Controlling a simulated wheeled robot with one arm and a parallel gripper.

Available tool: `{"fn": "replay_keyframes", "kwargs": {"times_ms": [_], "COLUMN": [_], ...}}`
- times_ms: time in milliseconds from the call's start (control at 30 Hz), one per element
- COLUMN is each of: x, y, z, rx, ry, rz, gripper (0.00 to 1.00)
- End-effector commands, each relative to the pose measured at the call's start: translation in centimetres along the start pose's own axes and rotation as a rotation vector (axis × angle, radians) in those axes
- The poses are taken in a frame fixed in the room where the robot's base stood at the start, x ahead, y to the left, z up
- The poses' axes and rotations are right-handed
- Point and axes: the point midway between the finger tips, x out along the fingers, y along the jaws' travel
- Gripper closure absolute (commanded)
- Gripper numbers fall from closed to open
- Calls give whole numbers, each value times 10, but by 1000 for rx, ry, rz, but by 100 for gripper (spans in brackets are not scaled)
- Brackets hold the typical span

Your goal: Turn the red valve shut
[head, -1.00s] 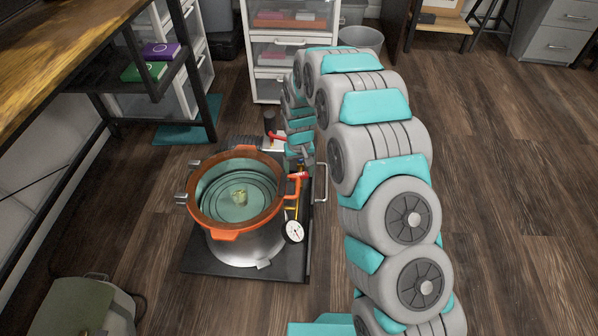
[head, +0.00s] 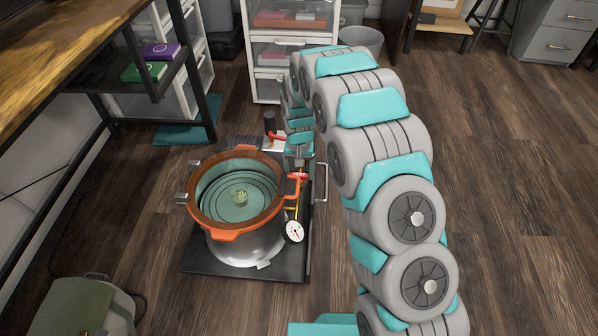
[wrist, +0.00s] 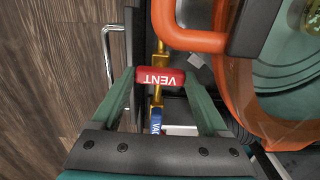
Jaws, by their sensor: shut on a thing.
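The red valve handle (wrist: 160,78), marked VENT, sits on a brass pipe in the wrist view and lies crosswise to that pipe. My gripper (wrist: 158,77) has one green finger at each end of the handle and is shut on it. In the head view the red handle (head: 298,176) shows at the right side of the orange-rimmed pot (head: 236,232). My gripper (head: 301,160) is just behind it there, its fingertips hard to make out.
A blue handle (wrist: 156,121) sits on the same pipework, close to my fingers. A round gauge (head: 293,231) hangs below the red handle. The pot stands on a dark platform (head: 205,264) with a metal side handle (head: 322,182). Wooden floor to the right is clear.

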Motion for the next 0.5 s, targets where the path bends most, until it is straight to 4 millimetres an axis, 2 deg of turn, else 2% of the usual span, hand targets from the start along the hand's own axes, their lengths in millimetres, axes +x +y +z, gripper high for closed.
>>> {"fn": "replay_keyframes", "kwargs": {"times_ms": [100, 133, 233, 500], "x": [-1, -1, -1, -1], "y": [0, 0, 0, 0], "z": [-1, -1, -1, 0], "rx": [2, 2, 1, 0], "ry": [3, 3, 2, 1], "rz": [-2, -2, -1, -1], "gripper": [78, 19, 10, 10]}}
